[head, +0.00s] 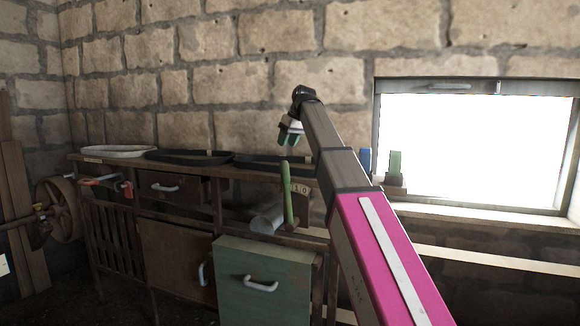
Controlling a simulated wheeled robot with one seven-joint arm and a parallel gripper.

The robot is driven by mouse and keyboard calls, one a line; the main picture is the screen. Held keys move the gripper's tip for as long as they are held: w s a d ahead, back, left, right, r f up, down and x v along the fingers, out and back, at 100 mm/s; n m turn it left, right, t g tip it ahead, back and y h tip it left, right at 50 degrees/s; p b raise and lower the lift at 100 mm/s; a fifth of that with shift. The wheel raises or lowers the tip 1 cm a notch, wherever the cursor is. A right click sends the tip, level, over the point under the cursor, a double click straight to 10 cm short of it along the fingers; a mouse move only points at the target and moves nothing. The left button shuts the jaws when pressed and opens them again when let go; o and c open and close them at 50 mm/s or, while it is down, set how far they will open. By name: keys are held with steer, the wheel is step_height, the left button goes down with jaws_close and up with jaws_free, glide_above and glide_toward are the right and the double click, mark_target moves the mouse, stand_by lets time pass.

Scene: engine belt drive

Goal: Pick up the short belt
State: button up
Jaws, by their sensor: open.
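Three belt-like loops lie in a row along the top of the workbench (225,172). A pale loop (117,155) is at the left, a black loop (188,160) in the middle, and another black loop (262,166) at the right, partly behind my arm. I cannot tell from their looks which is the short belt. My gripper (290,140) has green fingertips, points down and is open. It appears above the right black loop, apart from it, with nothing visible between its fingers.
Clamp-like tools with orange parts (100,181) hang at the bench's left front. A green upright handle (287,192) and a grey cylinder (267,218) are at its right end. A green cabinet (262,278) stands below. A spoked wheel (61,211) is far left; a bright window (475,150) is right.

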steer(key=n, duration=0.3)
steer(key=shift+f+n, duration=0.1)
steer(key=shift+n, duration=0.2)
steer(key=x, duration=0.5)
steer(key=shift+a+f, duration=0.1)
steer(key=shift+f, duration=0.2)
steer(key=shift+x, duration=2.55)
steer(key=shift+s+a, duration=0.15)
steer(key=shift+s, duration=0.05)
jaws_close()
